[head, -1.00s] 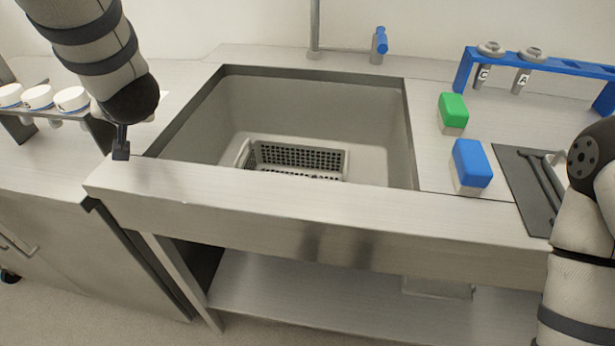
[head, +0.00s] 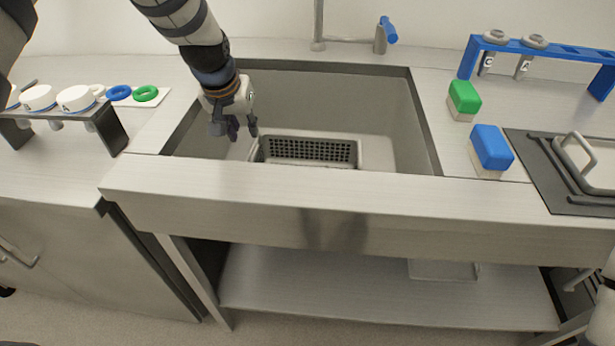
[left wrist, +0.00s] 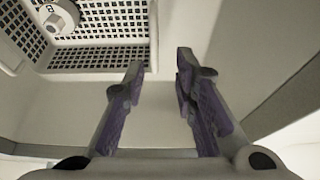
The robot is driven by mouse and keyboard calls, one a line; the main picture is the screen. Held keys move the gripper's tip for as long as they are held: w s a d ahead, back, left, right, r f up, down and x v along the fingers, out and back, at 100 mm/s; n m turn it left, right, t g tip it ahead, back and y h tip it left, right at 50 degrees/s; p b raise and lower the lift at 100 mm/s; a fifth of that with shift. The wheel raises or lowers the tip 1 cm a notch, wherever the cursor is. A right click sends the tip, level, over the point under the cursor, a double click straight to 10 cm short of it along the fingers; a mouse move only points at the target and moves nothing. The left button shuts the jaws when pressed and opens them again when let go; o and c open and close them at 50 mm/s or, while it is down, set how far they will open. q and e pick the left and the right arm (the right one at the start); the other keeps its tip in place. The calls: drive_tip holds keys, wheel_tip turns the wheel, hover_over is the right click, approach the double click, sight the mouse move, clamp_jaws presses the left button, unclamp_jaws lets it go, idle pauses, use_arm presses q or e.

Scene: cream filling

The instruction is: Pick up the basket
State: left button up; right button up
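The basket (head: 308,152), pale with a dark grid of holes in its side, lies in the bottom of the sink. Its lower part is hidden behind the sink's front edge in the head view. The basket (left wrist: 100,58) fills the upper left of the left wrist view, with a small white piece marked with a character inside it. My left gripper (head: 238,134) is over the left part of the sink, above and left of the basket. Its fingers (left wrist: 160,75) are apart, with nothing between them. My right gripper is not visible.
The sink's front rim (head: 310,190) stands before the basket. A faucet (head: 386,36) is behind. Green (head: 464,98) and blue (head: 491,148) blocks, a blue rack (head: 545,50) and a dark tray (head: 560,190) are right. White cups (head: 76,98) stand left.

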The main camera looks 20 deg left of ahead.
sight(253, 145)
use_arm(q)
drive_tip(key=x, duration=0.6)
drive_tip(key=b+x, duration=0.1)
drive_tip(key=x, duration=0.4)
drive_tip(key=shift+w+d+f+b, duration=0.2)
drive_tip(key=shift+w+f+b, duration=0.05)
drive_tip(key=shift+f+b, duration=0.05)
drive_tip(key=shift+r, duration=0.2)
drive_tip(key=shift+c, duration=0.2)
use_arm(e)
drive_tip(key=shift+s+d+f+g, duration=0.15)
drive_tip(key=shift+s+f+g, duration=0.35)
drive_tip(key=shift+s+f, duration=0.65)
use_arm(q)
clamp_jaws()
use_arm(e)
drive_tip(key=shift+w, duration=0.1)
use_arm(q)
drive_tip(key=shift+r, duration=0.1)
